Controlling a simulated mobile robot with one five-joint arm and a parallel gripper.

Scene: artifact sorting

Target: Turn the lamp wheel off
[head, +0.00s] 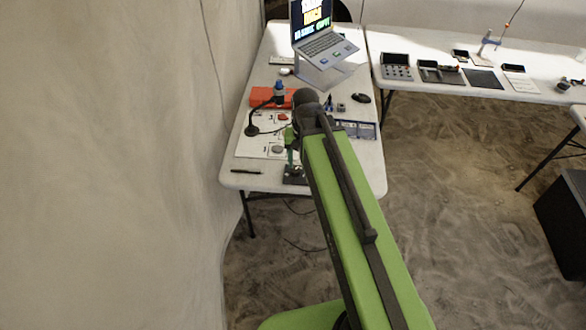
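A black bent-neck lamp with a blue part at its head (279,90) stands on the left white table (236,180). Its round dark base (251,131) rests near the table's left edge. I cannot make out a wheel on the lamp; it is too small here. My green arm reaches over the table from the lower right, and its dark joint is just right of the lamp head. I cannot make out my gripper's fingers. A small green and dark upright thing (293,170) shows left of my arm, partly covered by it; I cannot tell what it is.
A red case (262,97) lies behind the lamp. A dark pen (246,172) lies at the front left. A second table (420,38) holds devices. A wall borders the left side.

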